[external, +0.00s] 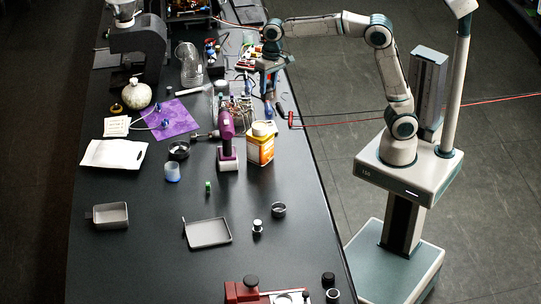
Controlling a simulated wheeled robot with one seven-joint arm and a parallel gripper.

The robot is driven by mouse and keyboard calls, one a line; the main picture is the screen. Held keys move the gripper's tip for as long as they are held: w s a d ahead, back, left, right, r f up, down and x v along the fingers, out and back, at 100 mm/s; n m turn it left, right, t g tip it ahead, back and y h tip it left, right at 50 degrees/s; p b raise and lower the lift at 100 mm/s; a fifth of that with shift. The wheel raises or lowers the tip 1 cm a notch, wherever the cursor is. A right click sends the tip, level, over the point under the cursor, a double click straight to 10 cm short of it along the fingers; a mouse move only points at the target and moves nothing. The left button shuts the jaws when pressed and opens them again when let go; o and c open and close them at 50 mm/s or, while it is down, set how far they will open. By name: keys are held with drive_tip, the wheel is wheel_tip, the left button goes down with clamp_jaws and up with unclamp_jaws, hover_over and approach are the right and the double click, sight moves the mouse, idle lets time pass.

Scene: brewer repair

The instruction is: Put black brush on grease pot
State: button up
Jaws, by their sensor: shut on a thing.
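My gripper (269,94) points down over the right edge of the black table, beside a crowd of tools. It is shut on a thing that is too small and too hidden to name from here. I cannot make out the black brush for certain. The grease pot is also not clear: a small dark round pot (179,150) stands left of the purple drill, and a small open metal cup (278,209) stands further forward on the table. Both are apart from my gripper.
A purple drill (226,130) stands upright near an orange-and-white container (260,146), both close in front of my gripper. Wire holders with tools (236,108) crowd its left. Grey trays (208,233) lie nearer the front, with bare table between them. A red-handled tool (291,120) lies at the right edge.

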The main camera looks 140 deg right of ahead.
drive_tip(key=w+f, duration=0.1)
drive_tip(key=w, duration=0.1)
drive_tip(key=w+a+f, duration=0.1)
drive_tip(key=w, duration=0.1)
drive_tip(key=w+f+p, duration=0.1)
drive_tip(key=w+f, duration=0.1)
drive_tip(key=shift+w+a, duration=0.15)
drive_tip(key=shift+a, duration=0.15)
drive_tip(key=shift+f+p, duration=0.5)
drive_tip(key=shift+f, duration=1.45)
drive_tip(key=shift+f, duration=0.15)
drive_tip(key=o, duration=1.2)
drive_tip(key=shift+c, duration=0.2)
